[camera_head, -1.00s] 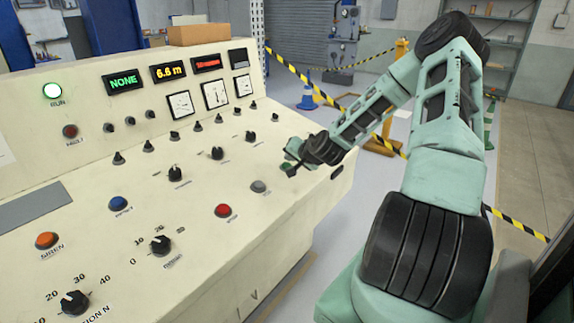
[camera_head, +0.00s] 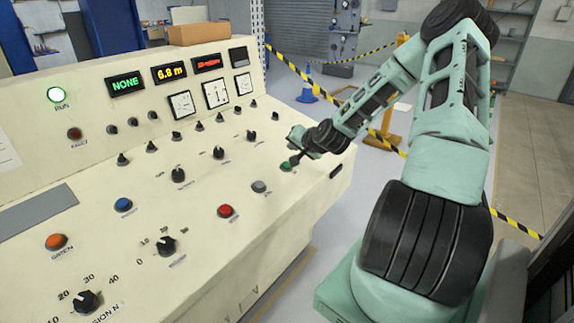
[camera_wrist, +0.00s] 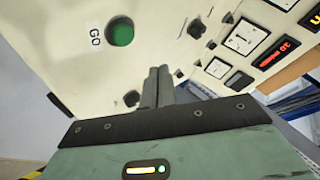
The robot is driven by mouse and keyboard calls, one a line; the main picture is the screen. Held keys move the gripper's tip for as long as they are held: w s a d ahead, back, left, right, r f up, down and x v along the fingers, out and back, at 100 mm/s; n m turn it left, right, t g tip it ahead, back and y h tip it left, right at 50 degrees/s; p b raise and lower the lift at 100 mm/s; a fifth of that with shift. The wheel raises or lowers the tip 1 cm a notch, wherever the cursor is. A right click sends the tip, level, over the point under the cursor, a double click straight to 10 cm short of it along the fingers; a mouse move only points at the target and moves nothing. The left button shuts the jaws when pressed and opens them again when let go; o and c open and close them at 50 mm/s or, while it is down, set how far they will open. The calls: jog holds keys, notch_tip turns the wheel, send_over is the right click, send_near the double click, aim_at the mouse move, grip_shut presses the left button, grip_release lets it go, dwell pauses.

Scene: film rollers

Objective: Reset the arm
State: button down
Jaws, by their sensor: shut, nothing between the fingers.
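My gripper (camera_head: 294,159) is over the right end of the cream control console (camera_head: 95,195), close to the green GO button (camera_head: 287,167). In the wrist view its two fingers (camera_wrist: 158,86) are together with nothing between them. The green button (camera_wrist: 120,32) shows there beyond the fingers, to their upper left, with its GO label beside it. The fingers look apart from the button. My arm reaches in from the right with its elbow raised.
The console carries several knobs, a red button (camera_head: 225,210), a grey button (camera_head: 259,187), a lit green RUN lamp (camera_head: 57,95) and displays reading NONE and 6.8 m. Yellow-black tape and a blue cone (camera_head: 307,92) stand behind.

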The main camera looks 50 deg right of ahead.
dwell(0.4)
